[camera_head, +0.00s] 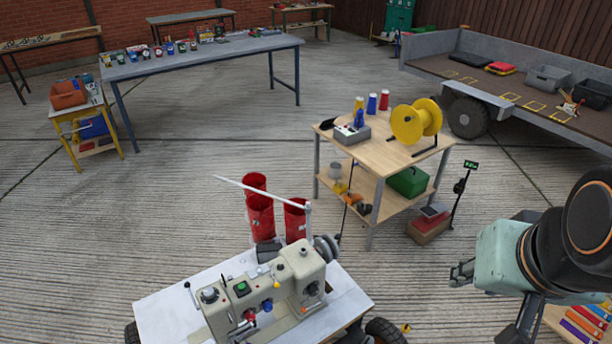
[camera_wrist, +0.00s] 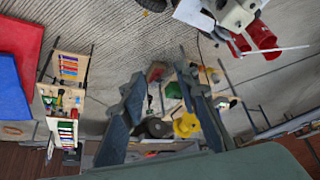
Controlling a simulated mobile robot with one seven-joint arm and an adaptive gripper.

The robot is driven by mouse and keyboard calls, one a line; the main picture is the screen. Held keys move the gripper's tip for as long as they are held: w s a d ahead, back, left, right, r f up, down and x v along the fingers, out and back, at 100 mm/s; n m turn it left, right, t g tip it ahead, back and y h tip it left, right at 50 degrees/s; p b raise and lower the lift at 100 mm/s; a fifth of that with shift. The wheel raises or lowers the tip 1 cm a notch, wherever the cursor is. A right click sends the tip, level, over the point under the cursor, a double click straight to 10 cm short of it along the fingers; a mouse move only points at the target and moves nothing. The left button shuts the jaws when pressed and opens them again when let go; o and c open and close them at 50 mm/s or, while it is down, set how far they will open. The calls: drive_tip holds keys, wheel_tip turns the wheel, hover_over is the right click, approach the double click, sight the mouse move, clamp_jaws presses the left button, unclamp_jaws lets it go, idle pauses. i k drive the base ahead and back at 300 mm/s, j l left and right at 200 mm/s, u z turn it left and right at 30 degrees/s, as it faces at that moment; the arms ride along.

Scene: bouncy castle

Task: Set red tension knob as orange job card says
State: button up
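A grey sewing machine (camera_head: 275,290) stands on a white wheeled table (camera_head: 165,308) at the bottom of the head view. A small red knob (camera_head: 249,315) sits low on its front, next to a blue one (camera_head: 267,306) and a yellow one (camera_head: 276,284). The red knob's setting is too small to read. I cannot make out an orange job card for certain. My gripper (camera_head: 461,273) is right of the machine, well apart from it. In the wrist view my gripper (camera_wrist: 160,78) has its fingers spread with nothing between them.
A wooden cart (camera_head: 375,157) carries a yellow reel (camera_head: 416,122) and thread cones. A long grey table (camera_head: 200,58) and a flatbed trailer (camera_head: 520,88) stand farther back.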

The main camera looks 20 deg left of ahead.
sight(250, 319)
drive_tip(key=u, duration=1.7)
drive_tip(key=k+l, duration=0.1)
drive_tip(key=k, duration=0.5)
drive_tip(key=i+l+u, duration=0.35)
drive_tip(key=l, duration=0.25)
drive_tip(key=i+l+u, duration=0.15)
drive_tip(key=l, duration=0.25)
drive_tip(key=k+l, duration=0.15)
drive_tip(key=l, duration=0.15)
drive_tip(key=z, duration=0.05)
